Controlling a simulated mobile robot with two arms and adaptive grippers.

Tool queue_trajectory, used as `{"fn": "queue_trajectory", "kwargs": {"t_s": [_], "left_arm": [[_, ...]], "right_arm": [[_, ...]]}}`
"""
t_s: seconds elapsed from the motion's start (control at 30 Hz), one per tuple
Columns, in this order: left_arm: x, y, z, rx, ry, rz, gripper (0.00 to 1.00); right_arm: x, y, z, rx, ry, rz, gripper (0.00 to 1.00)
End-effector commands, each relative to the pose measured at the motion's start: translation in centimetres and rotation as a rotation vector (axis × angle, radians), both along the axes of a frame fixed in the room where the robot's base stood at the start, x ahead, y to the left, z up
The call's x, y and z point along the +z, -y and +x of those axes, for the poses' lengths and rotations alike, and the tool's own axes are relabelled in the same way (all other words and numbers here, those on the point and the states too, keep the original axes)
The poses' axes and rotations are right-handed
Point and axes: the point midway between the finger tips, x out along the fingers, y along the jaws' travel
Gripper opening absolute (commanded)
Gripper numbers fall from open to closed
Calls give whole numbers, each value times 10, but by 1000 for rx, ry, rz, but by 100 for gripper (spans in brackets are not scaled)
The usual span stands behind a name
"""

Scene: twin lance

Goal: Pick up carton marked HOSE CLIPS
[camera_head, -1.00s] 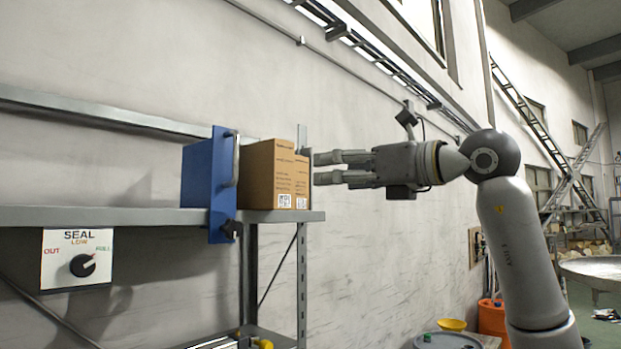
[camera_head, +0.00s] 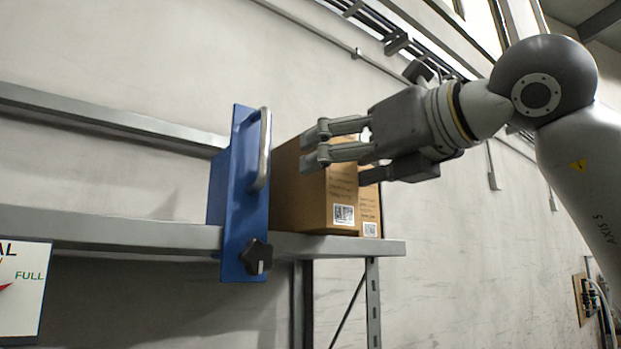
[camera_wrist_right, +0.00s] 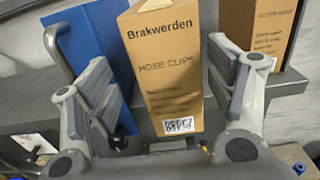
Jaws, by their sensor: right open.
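The carton marked HOSE CLIPS (camera_wrist_right: 165,75) is a tan box standing upright on the shelf. In the right wrist view it sits between the open fingers of my right gripper (camera_wrist_right: 160,95), with a gap on each side visible near its left face. In the head view the carton (camera_head: 305,195) stands just right of a blue panel. My right gripper (camera_head: 322,143) reaches in from the right, its fingertips overlapping the carton's upper part. Whether the fingers touch the carton is unclear. My left gripper does not show.
A second tan carton (camera_head: 370,208) stands close on the right, also in the wrist view (camera_wrist_right: 262,30). The blue panel (camera_head: 240,205) with a metal handle (camera_head: 262,150) and black knob (camera_head: 256,257) is on the left. The grey shelf (camera_head: 345,246) ends just right of the cartons.

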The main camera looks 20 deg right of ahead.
Motion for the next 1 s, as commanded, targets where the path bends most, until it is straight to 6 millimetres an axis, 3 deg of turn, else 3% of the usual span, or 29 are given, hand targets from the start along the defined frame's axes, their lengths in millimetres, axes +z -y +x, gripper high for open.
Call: {"fn": "queue_trajectory", "kwargs": {"t_s": [0.17,0.4,0.5,0.87,1.0], "left_arm": [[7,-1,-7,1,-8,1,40],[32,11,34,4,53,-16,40],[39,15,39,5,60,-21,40],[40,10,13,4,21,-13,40],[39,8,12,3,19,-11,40]], "right_arm": [[0,-4,14,-1,-3,0,77],[4,-13,38,0,-4,-1,77],[3,-18,50,-1,-3,0,77],[-1,-22,61,0,-2,0,77],[-1,-22,61,0,-1,1,63]]}}
